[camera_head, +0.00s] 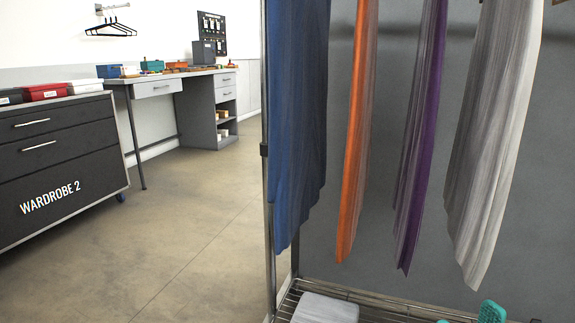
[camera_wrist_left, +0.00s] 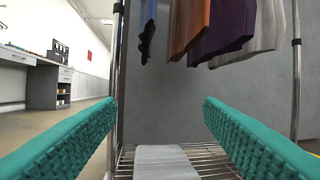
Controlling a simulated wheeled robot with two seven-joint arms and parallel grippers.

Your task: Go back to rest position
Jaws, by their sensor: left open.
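My left gripper (camera_wrist_left: 160,104) is open, its two teal ribbed fingers wide apart with nothing between them. It points toward the clothes rack, below the hanging garments. Teal fingertips also show at the bottom right edge of the head view, and they look like those of this left gripper (camera_head: 467,315). The rest of that arm is out of the picture. My right gripper does not show in either view.
Blue (camera_head: 298,110), orange (camera_head: 357,130), purple (camera_head: 420,135) and grey (camera_head: 495,130) garments hang on the rack. A dark drawer cabinet (camera_head: 60,165) and a desk (camera_head: 170,78) stand left. Floor between is clear.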

